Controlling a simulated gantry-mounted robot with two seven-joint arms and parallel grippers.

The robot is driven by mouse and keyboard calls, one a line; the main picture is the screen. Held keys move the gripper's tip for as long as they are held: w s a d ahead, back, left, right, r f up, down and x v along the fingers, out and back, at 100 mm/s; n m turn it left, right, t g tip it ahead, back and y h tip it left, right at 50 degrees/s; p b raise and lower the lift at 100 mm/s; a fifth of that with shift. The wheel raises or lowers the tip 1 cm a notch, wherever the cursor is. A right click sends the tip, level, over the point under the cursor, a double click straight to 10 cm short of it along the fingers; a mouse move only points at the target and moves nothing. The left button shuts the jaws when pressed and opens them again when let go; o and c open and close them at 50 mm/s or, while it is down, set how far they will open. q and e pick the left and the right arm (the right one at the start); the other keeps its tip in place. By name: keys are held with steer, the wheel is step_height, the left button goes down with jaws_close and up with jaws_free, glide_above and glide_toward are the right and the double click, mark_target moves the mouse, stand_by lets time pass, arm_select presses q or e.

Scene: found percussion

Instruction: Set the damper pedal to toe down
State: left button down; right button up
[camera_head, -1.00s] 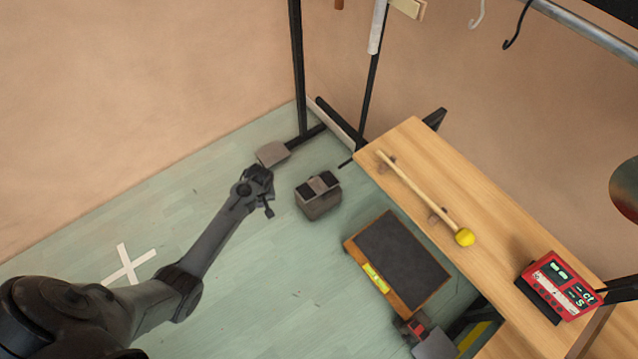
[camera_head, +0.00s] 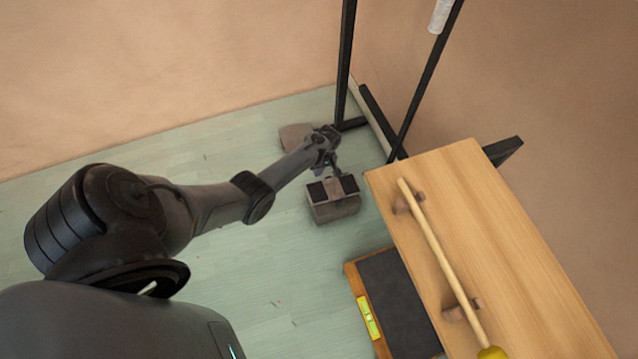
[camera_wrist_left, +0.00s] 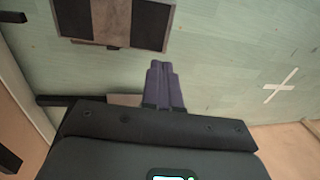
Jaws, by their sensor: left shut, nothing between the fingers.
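A small grey box with two black pads on top, which looks like the damper pedal (camera_head: 333,208), stands on the green floor in the head view. It also shows at the top of the left wrist view (camera_wrist_left: 112,28), cut by the frame edge. I cannot tell which way its top is tilted. My left gripper (camera_head: 331,172) is close by the pedal's far edge in the head view. Its fingers (camera_wrist_left: 161,68) are shut with nothing between them, pointing toward the pedal's edge in the wrist view. I cannot tell whether they touch it. My right gripper is out of view.
A wooden bench (camera_head: 465,210) carrying a yellow-headed mallet (camera_head: 437,250) stands to the right. A dark-topped board (camera_head: 397,300) with a yellow level lies beside it. A black stand (camera_head: 346,65) and a grey plate (camera_head: 295,136) are behind. Floor left of the pedal is clear.

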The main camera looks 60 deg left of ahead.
arm_select(q)
steer(key=shift+s+f, duration=0.1)
steer(key=shift+s, duration=0.2)
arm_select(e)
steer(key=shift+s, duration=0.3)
arm_select(q)
steer(key=b, duration=1.1)
glide_toward(311, 193)
steer(key=f, duration=0.4)
steer(key=s+f, duration=0.1)
steer(key=f, duration=0.1)
steer(key=shift+a+f, duration=0.15)
steer(key=shift+f, duration=0.2)
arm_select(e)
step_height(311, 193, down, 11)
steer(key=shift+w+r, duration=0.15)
